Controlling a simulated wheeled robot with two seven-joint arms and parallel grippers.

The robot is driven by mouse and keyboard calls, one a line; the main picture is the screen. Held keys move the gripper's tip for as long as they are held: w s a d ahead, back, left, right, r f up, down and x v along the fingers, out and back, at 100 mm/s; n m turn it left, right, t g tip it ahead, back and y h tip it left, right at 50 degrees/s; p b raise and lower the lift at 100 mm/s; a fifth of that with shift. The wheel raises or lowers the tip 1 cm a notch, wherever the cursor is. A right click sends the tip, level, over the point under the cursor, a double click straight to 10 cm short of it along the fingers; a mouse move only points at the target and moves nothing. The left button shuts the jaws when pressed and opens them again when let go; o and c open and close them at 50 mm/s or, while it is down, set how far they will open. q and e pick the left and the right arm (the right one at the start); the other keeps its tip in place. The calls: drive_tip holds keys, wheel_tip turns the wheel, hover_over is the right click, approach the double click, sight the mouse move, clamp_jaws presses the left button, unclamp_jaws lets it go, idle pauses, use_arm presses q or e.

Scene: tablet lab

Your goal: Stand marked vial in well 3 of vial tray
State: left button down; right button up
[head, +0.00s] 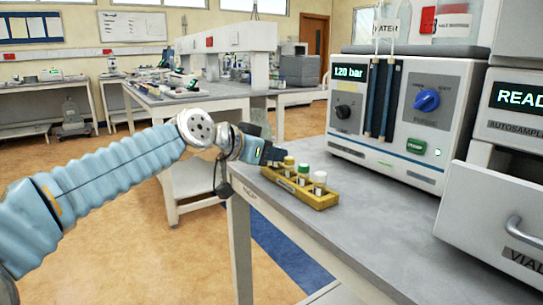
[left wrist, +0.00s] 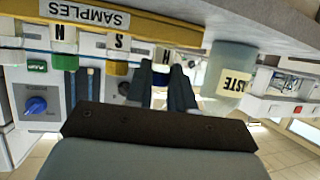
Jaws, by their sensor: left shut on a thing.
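The vial tray (head: 318,198) is a narrow yellow block near the bench's left edge. In the head view it holds a yellow-capped vial (head: 289,161), a green-capped vial (head: 303,170) and a white-capped vial (head: 320,178). My left gripper (head: 276,154) is at the tray's far left end, beside the yellow-capped vial. In the left wrist view its fingers (left wrist: 170,85) are shut on a vial with an H label (left wrist: 161,54). The fingers hide most of it, and I cannot tell whether it is seated in the tray. My right gripper is not in view.
A waste beaker (left wrist: 235,72) stands just beyond the gripper. A pump unit (head: 395,110) and an autosampler (head: 500,170) with a drawer handle stand behind and right of the tray. The bench top (head: 375,205) between them is clear.

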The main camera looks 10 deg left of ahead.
use_arm(q)
drive_tip(key=shift+f, duration=0.25)
drive_tip(key=shift+f+b, duration=0.25)
drive_tip(key=shift+b, duration=0.05)
drive_tip(key=c, duration=1)
unclamp_jaws()
drive_tip(key=shift+r, duration=0.1)
